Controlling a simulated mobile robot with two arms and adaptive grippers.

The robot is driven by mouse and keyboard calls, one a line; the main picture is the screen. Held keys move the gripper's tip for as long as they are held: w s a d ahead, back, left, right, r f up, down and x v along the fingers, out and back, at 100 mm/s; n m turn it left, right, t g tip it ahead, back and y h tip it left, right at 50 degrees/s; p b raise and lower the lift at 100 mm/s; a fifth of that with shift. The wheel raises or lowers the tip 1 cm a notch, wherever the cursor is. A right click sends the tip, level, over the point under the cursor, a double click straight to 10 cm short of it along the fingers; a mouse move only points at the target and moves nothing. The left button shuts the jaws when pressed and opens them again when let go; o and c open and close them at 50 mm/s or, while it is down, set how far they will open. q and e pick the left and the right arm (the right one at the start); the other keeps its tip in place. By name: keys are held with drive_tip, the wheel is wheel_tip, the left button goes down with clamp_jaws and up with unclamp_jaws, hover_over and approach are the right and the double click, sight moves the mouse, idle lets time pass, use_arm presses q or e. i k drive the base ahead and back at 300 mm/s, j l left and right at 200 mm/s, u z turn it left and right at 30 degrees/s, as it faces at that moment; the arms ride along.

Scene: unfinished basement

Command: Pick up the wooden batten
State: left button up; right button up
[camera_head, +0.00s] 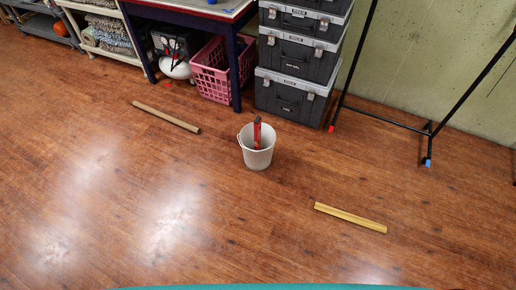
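A yellowish wooden batten (350,218) lies flat on the floor at the lower right, slanting down to the right. A second long tan stick (166,117) lies on the floor at the upper left; it is duller, and I cannot tell if it is a batten or a tube. Neither of my grippers is in view, and nothing touches either piece.
A white bucket (257,155) holding a red-handled item (257,133) stands between the two pieces. Behind are stacked toolboxes (292,95), a pink crate (211,76), a table (187,14) and a black metal rack (383,118). The near floor (190,220) is clear.

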sight(348, 217)
drive_tip(key=z, duration=1.35)
